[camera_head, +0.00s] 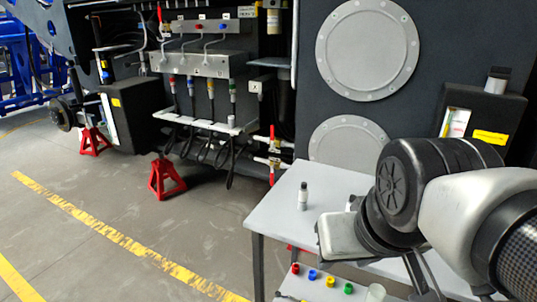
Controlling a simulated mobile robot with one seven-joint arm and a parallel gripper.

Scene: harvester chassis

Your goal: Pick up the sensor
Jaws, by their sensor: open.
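My wrist and forearm hide the right part of the table. Another small object (355,203) shows partly at the edge of my wrist.
A lower shelf holds red, blue, yellow and green caps (312,275) and a pale cup (375,292). The dark chassis panel (300,110) rises behind the table. Red jack stands (165,178) stand on the floor at left. The tabletop around the cylinder is clear.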

